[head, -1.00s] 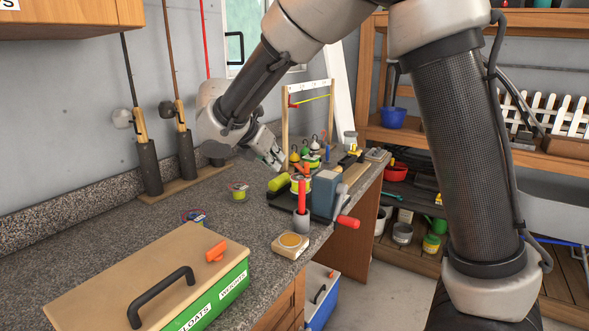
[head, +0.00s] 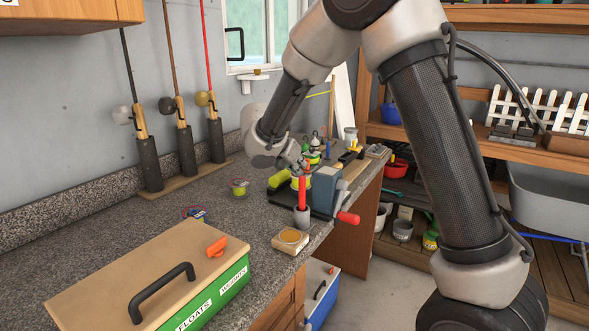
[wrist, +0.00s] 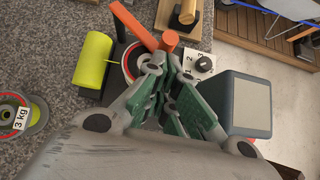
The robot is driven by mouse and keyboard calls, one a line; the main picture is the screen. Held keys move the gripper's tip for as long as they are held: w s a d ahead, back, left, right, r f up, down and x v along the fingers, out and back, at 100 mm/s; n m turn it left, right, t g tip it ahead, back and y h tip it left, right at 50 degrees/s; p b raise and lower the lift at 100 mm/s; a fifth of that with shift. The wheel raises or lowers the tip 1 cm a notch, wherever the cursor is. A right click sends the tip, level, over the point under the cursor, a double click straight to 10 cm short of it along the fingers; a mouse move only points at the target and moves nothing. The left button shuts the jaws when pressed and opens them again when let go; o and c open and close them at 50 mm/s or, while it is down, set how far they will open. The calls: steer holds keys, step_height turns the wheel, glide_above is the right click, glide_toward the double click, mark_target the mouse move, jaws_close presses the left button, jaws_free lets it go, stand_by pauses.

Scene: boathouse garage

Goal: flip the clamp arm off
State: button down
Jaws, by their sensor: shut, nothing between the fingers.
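The bench device has a blue-grey housing (head: 325,190), a yellow-green cylinder (head: 279,179) and a red crank grip (head: 348,218). In the wrist view, an orange bar (wrist: 132,24), which looks like the clamp arm, lies slanted beside an orange round knob (wrist: 170,40), over a red-rimmed spool. The housing (wrist: 240,103) is to their right and the cylinder (wrist: 95,47) to their left. My gripper (wrist: 172,68) is shut and empty, its fingertips just below the orange parts in the picture; I cannot tell whether they touch.
A dial plate (wrist: 200,62) is close to my fingertips. A lidded green box (head: 215,303) is at front left, and rods stand along the wall.

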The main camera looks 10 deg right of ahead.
steer(key=shift+d, duration=0.15)
steer(key=shift+s+d, duration=0.1)
steer(key=shift+d, duration=0.3)
steer(key=shift+w+d, duration=0.15)
steer(key=shift+d, duration=1.15)
steer(key=shift+w+d, duration=0.15)
steer(key=shift+d, duration=1.1)
steer(key=shift+a, duration=0.1)
steer(key=shift+w+a, duration=0.15)
steer(key=shift+a, duration=0.5)
steer(key=shift+r, duration=0.1)
